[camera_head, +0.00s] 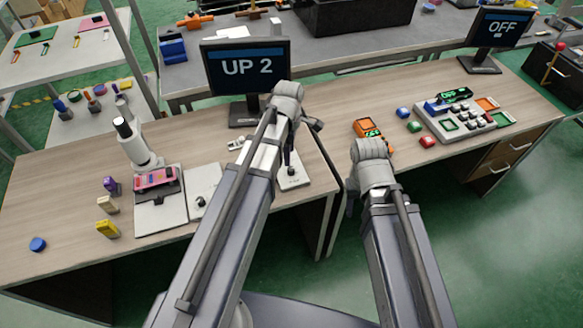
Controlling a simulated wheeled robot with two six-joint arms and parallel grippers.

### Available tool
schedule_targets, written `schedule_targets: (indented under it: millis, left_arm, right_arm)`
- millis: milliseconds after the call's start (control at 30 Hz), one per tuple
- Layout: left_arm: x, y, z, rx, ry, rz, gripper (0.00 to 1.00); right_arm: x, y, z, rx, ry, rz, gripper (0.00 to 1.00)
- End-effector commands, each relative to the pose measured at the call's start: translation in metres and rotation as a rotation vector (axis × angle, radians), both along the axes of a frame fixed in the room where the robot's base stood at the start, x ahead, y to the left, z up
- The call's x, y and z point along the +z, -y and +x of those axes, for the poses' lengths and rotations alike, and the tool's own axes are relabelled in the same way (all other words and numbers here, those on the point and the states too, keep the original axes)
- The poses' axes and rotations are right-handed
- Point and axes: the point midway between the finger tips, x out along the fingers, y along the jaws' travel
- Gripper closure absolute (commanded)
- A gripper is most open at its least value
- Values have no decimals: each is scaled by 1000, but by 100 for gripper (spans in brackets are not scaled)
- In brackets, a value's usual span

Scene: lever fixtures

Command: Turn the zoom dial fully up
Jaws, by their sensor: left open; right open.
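The white microscope (135,140) stands on the left desk, with a pink item on its dark stage. A pale panel (203,180) beside it carries a small dark knob (201,201); I cannot tell if this is the zoom dial. Another pale plate (298,180) shows partly behind my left arm. My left gripper (290,153) points down over this plate, open, its fingers partly hidden and close to a small dark knob there; contact is unclear. My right gripper is open, mostly hidden beneath its wrist at the right desk's near edge. The left monitor (245,68) reads "UP 2".
Purple, tan, yellow and blue pieces lie left of the microscope. The right desk holds an orange device (366,128), loose colored blocks and a grey button console (462,118). A gap separates the desks.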

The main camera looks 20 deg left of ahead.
Motion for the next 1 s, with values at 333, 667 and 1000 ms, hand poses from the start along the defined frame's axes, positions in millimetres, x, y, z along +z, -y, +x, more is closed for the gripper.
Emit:
schedule_targets:
  millis: [333,667,1000]
  left_arm:
    - [-37,0,0,-3,0,0,40]
    - [-73,0,0,-3,0,0,40]
    - [-75,0,0,-3,0,0,40]
  right_arm:
    - [-37,0,0,0,0,0,50]
    - [-73,0,0,0,0,0,50]
    - [-75,0,0,0,0,0,50]
